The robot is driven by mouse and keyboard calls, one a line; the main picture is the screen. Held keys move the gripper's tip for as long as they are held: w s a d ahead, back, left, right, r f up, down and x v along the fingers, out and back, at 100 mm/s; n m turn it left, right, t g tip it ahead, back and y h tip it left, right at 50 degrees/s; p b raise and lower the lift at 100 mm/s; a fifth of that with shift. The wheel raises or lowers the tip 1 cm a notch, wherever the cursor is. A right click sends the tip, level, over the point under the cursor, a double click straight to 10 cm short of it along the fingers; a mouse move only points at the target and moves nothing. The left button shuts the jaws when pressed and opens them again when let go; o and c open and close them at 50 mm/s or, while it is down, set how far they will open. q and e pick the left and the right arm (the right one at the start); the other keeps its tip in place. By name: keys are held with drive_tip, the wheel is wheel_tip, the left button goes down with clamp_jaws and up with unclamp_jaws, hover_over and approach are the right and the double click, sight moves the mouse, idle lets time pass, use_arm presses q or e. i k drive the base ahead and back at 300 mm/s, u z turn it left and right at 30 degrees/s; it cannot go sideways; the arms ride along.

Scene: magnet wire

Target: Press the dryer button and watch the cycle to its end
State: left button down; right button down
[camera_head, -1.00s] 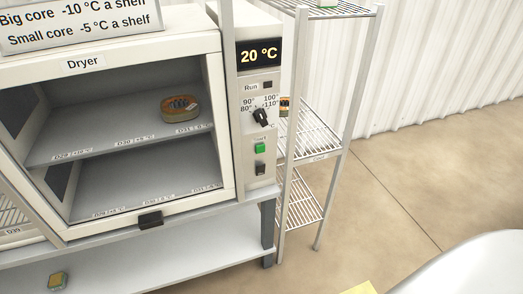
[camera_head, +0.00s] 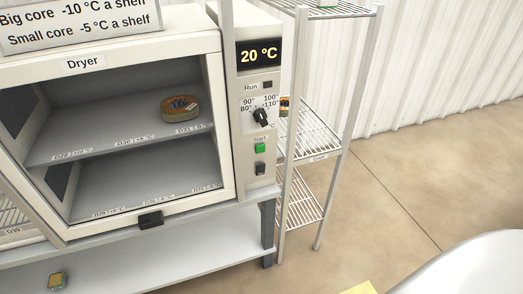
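The dryer (camera_head: 228,120) stands at the left of the head view, and its door with a dark handle (camera_head: 150,220) looks shut. Its display (camera_head: 259,54) reads 20 °C. The Run lamp (camera_head: 268,84) is dark. The dial (camera_head: 261,116) has marks for 80°, 90°, 100° and 110°; its exact setting is hard to tell. The green Start button (camera_head: 260,148) sits below the dial, with a black switch (camera_head: 259,168) under it. Neither gripper is in view.
A sign (camera_head: 80,24) above the dryer says big core -10 °C, small core -5 °C a shelf. A wire rack (camera_head: 312,140) stands right of the dryer with a small part on it. A small part (camera_head: 57,281) lies on the lower shelf. Floor (camera_head: 400,190) is open at right.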

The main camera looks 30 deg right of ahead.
sight(259, 149)
drive_tip(key=u, duration=1.75)
drive_tip(key=k, duration=0.9)
drive_tip(key=z, duration=1.7)
drive_tip(key=i, duration=0.5)
drive_tip(key=u, duration=0.1)
